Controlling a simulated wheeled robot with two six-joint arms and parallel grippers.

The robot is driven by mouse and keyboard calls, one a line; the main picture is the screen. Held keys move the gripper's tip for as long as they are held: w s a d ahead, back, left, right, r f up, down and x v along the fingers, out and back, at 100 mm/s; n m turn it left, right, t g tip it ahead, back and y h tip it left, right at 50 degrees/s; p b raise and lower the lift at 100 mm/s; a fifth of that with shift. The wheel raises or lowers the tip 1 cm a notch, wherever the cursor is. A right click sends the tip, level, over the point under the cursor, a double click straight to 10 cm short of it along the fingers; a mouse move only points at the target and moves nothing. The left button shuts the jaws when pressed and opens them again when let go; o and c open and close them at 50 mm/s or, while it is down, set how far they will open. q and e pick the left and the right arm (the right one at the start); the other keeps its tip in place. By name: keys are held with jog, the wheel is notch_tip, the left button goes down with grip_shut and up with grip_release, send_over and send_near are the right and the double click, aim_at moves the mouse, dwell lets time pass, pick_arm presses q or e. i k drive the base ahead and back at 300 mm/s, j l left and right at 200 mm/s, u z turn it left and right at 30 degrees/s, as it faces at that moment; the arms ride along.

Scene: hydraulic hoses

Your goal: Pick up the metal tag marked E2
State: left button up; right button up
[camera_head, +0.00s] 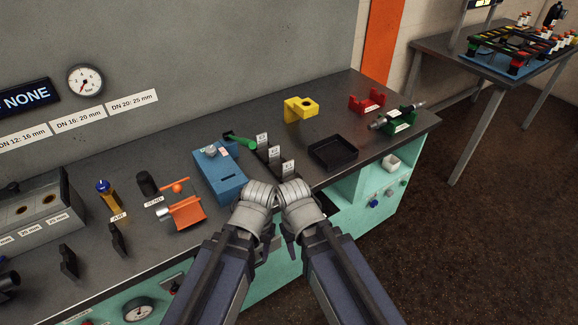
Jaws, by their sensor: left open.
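Three small pale tags stand in a diagonal row in dark holders on the bench: a far tag (262,139), a middle tag (274,154) and a near tag (287,166). Their markings are too small for me to tell which is E2. My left gripper (267,234) is open at the bench's front edge, just nearer than the near tag, and it touches none of the tags. My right gripper (294,238) is close beside it on the right. Its fingers are mostly hidden behind its wrist, so its opening does not show.
A black tray (333,152) is on the right. A yellow block (300,109), red holder (367,101) and green vise (398,122) stand farther right. An orange stand (185,212) is left.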

aim_at(273, 153)
jog(key=i+j+z, duration=0.15)
jog(key=i+z, duration=0.15)
jog(key=z, duration=0.2)
jog(key=i+j+z, duration=0.25)
jog(key=z, duration=0.25)
